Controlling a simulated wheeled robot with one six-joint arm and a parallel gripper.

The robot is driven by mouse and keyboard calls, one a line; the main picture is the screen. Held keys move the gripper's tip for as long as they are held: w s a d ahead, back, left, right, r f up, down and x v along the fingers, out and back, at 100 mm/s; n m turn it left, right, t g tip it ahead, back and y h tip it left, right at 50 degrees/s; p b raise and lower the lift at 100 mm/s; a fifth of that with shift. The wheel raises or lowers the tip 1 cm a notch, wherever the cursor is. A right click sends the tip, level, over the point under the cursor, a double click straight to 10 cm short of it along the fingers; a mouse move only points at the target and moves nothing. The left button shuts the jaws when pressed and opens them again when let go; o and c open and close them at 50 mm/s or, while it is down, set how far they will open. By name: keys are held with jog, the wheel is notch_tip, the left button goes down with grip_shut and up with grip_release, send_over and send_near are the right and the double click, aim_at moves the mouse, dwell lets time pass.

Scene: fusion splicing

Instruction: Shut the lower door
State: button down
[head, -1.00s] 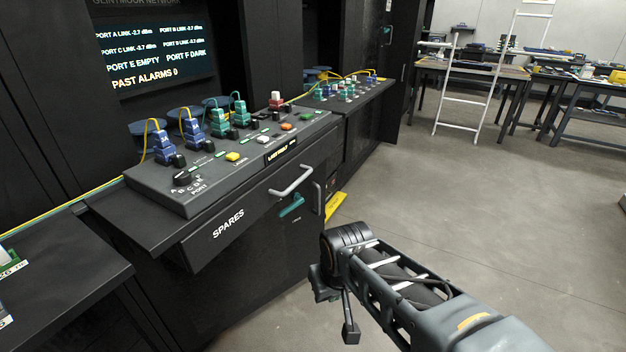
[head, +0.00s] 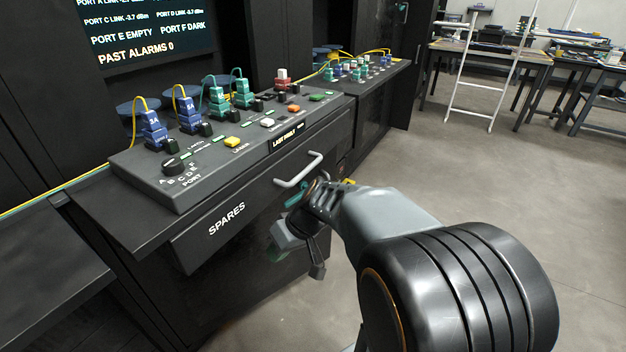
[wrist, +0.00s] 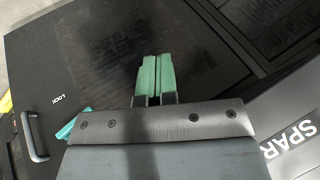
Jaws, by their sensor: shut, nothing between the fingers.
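The lower door (head: 250,302) is a dark panel under the SPARES drawer, partly hidden by my arm in the head view. In the wrist view the door (wrist: 85,60) fills much of the picture, with a LOCK label, a grey bar handle (wrist: 34,137) and a teal lever (wrist: 72,124) at the left. A dark recessed area shows beyond its edge at the upper right; I cannot tell how far it stands open. My gripper (head: 274,252) is in front of the door. Its green fingertips (wrist: 156,62) are together and empty, pointing at the panel; contact is unclear.
The SPARES drawer (head: 205,238) with its pale handle (head: 298,170) sits just above my gripper. Over it is a console (head: 235,160) with plugs and buttons. Open floor (head: 500,190) lies to the right, with a white ladder (head: 482,85) and tables behind.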

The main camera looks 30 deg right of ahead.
jog(key=w+d+f+t+y+b, duration=0.25)
jog(key=w+d+t, duration=0.2)
jog(key=w, duration=0.25)
jog(key=t+h+b, duration=0.2)
jog(key=t+h, duration=0.5)
jog(key=t, duration=0.3)
send_near(313, 170)
jog(key=shift+m+y, duration=0.25)
jog(key=shift+m, duration=0.15)
jog(key=w, duration=0.2)
jog(key=w+b, duration=0.1)
jog(key=w, duration=0.2)
jog(key=w+a+b, duration=0.1)
jog(key=w, duration=0.1)
jog(key=shift+w+f, duration=0.15)
jog(key=shift+w, duration=0.05)
jog(key=shift+w+d, duration=0.1)
